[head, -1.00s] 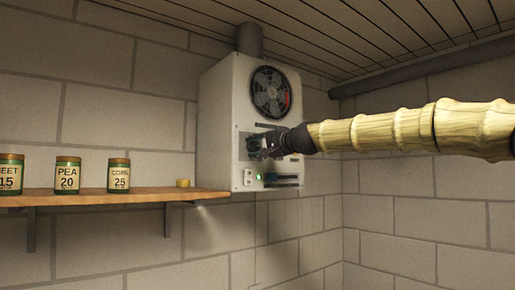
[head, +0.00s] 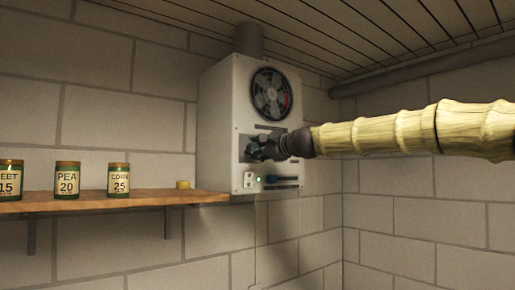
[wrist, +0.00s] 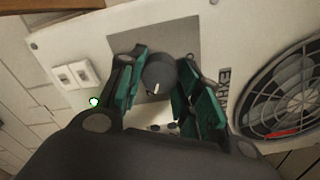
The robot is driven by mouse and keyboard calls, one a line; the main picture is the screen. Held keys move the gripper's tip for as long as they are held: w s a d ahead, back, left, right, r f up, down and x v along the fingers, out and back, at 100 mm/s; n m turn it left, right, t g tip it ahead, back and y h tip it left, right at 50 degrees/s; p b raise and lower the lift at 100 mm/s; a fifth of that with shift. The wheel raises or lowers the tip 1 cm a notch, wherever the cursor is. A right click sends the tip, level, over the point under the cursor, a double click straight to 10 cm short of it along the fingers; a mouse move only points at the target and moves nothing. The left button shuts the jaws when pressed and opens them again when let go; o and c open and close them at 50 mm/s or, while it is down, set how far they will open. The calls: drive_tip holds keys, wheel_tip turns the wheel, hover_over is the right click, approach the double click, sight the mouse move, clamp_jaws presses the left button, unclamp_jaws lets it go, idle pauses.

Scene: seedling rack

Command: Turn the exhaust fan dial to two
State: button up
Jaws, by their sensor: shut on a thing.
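The exhaust fan unit (head: 222,120) is a white box on the wall with a round fan grille (head: 271,93) above. The fan dial (wrist: 158,72) is a dark round knob on a grey panel (wrist: 127,39), with a short white pointer mark that points downward in the wrist view. My gripper (wrist: 161,62) has its teal-padded fingers on either side of the dial and is shut on it. In the head view my gripper (head: 256,149) hides the dial. Small marks near the dial are partly hidden, and I cannot read any numbers.
White switches (wrist: 77,74) and a lit green lamp (wrist: 94,102) sit beside the panel. A wooden shelf (head: 110,199) on the left holds several seed jars, including CORN (head: 119,180), and a small yellow object (head: 183,185). A pipe (head: 249,40) rises above the unit.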

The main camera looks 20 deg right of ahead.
idle(0.3)
drive_tip(key=o, duration=1.1)
drive_tip(key=shift+d, duration=0.15)
drive_tip(key=shift+c, duration=0.2)
drive_tip(key=shift+s, duration=0.1)
drive_tip(key=v, duration=0.7)
drive_tip(key=shift+d, duration=0.15)
drive_tip(key=shift+s, duration=0.1)
